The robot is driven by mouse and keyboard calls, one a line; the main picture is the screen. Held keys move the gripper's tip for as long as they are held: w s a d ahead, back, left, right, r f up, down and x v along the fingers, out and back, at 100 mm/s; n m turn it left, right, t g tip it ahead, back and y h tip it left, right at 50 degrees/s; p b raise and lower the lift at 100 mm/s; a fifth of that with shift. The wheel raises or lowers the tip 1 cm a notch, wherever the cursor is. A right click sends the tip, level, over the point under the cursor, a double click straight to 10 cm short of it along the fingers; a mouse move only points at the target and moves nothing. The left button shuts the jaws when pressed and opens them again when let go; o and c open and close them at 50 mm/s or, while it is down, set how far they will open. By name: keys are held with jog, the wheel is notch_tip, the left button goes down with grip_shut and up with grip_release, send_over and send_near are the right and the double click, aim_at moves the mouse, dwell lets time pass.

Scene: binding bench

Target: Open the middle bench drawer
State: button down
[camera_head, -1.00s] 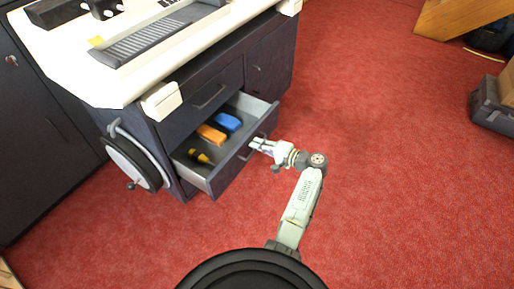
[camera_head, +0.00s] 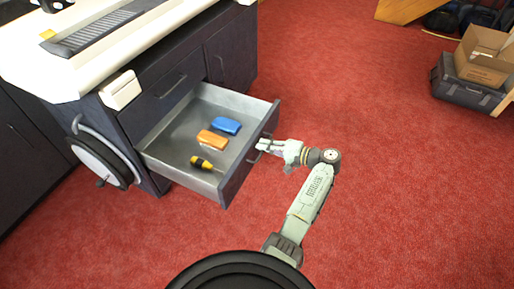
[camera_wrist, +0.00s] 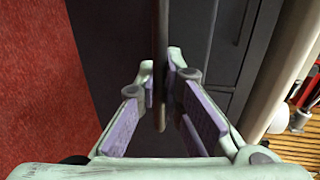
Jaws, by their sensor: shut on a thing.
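The middle bench drawer (camera_head: 170,158) stands well out from the dark bench cabinet. Inside it lie a blue item (camera_head: 226,125), an orange item (camera_head: 212,140) and a yellow-and-black tool (camera_head: 205,164). My gripper (camera_head: 264,146) is at the outer face of the drawer front, at its handle. In the wrist view the two fingers (camera_wrist: 160,92) are closed around the dark bar handle (camera_wrist: 160,40), which runs up and down the picture. The drawer front (camera_wrist: 115,60) is behind the handle.
A shut drawer (camera_head: 168,88) is above the open one, and a cabinet door (camera_head: 232,55) is beside it. A wheel (camera_head: 105,165) is on the cabinet's left side. Cardboard boxes on a dark case (camera_head: 465,90) stand at the right. Red carpet between is clear.

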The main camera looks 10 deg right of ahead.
jog(key=shift+s+d, duration=0.15)
jog(key=shift+d, duration=0.05)
jog(key=c, duration=2)
grip_release()
jog(key=v, duration=1.2)
